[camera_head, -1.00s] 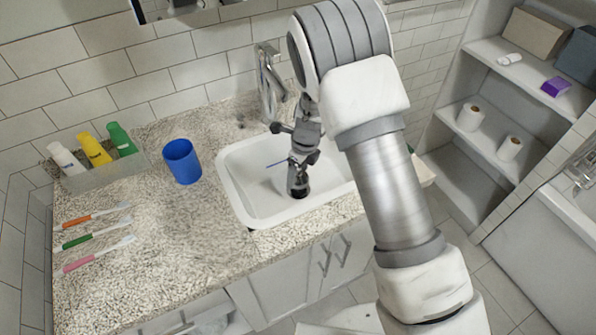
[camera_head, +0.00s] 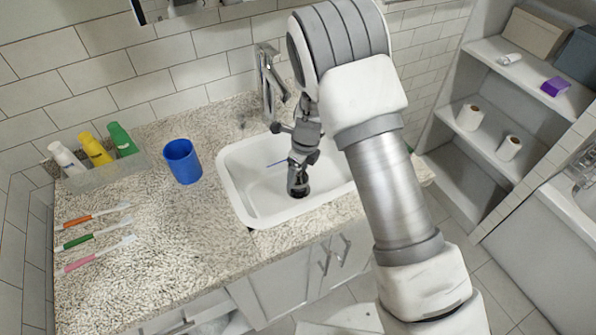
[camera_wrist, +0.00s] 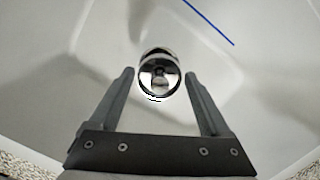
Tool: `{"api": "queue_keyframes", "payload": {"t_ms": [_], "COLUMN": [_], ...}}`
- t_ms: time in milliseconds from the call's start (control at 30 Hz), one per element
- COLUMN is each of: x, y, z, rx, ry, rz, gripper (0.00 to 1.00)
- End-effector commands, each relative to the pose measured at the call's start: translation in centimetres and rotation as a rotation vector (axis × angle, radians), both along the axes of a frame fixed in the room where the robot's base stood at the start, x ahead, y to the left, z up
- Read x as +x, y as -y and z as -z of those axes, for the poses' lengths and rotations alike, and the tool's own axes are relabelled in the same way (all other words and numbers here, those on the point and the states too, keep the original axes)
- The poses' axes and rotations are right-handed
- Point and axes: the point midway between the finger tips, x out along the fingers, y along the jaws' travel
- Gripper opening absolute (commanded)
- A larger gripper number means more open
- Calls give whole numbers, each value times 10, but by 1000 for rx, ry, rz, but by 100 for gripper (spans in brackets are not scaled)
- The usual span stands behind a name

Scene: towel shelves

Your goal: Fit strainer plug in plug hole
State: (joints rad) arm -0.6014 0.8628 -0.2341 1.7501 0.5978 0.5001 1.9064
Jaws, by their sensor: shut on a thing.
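My gripper (camera_wrist: 160,78) is shut on the shiny chrome strainer plug (camera_wrist: 162,80), whose round metal top shows between the two fingertips. A second chrome curve shows just beyond it; I cannot tell whether it is part of the plug or the plug hole's rim. In the head view my gripper (camera_head: 298,184) points down into the white sink (camera_head: 236,192), low over the basin floor. The plug hole is not clearly visible, and I cannot tell whether the plug touches the basin floor.
A thin blue stick (camera_wrist: 210,22) lies in the sink near my gripper. The chrome tap (camera_head: 266,82) stands behind the basin. A blue cup (camera_head: 183,161), several toothbrushes (camera_head: 92,238) and a tray of bottles (camera_head: 95,152) are on the counter to the left.

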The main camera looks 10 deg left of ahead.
Motion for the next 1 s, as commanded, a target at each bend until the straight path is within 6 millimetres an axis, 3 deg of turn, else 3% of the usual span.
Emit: {"api": "queue_keyframes", "payload": {"t_ms": [1000], "x": [0], "y": [0], "z": [13], "rx": [0], "ry": [0], "rz": [1], "gripper": [26]}}
